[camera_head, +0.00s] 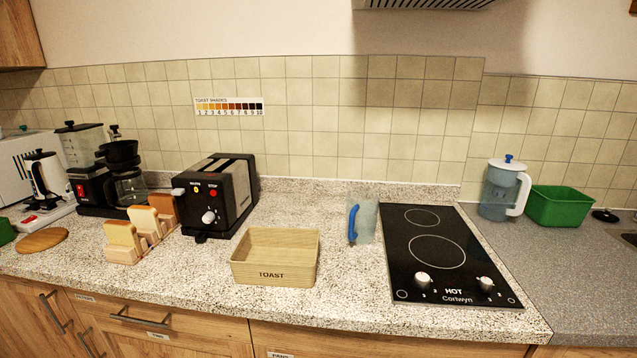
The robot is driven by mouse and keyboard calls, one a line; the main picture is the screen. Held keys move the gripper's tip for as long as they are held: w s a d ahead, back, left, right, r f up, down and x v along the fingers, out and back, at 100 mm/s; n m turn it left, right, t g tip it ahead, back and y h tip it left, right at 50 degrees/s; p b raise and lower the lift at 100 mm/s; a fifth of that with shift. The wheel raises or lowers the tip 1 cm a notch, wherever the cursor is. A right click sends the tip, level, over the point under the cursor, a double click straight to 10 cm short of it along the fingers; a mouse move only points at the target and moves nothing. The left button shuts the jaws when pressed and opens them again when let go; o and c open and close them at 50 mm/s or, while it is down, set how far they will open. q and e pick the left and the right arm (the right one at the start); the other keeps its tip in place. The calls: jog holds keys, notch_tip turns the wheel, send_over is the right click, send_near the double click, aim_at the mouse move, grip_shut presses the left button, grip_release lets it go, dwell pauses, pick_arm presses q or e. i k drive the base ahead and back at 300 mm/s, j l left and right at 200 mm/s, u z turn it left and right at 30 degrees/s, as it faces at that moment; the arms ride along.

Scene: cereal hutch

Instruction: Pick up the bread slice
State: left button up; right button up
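Bread slices stand upright in a light wooden rack on the counter, left of the toaster. The front slice (123,237) is pale yellow with a tan top. A middle slice (145,221) and a browner back slice (164,206) stand behind it in the rack (122,256). The black toaster (218,196) has two slots on top and a lever on its left. An empty-looking wooden box marked TOAST (276,275) sits in front of the toaster. Neither of my grippers shows in the head view.
A clear container with a blue handle (361,222) stands between the box and the black hob (436,252). A pitcher (501,189) and green bin (559,206) are at right.

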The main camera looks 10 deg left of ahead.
aim_at(145, 217)
jog(key=u, duration=1.4)
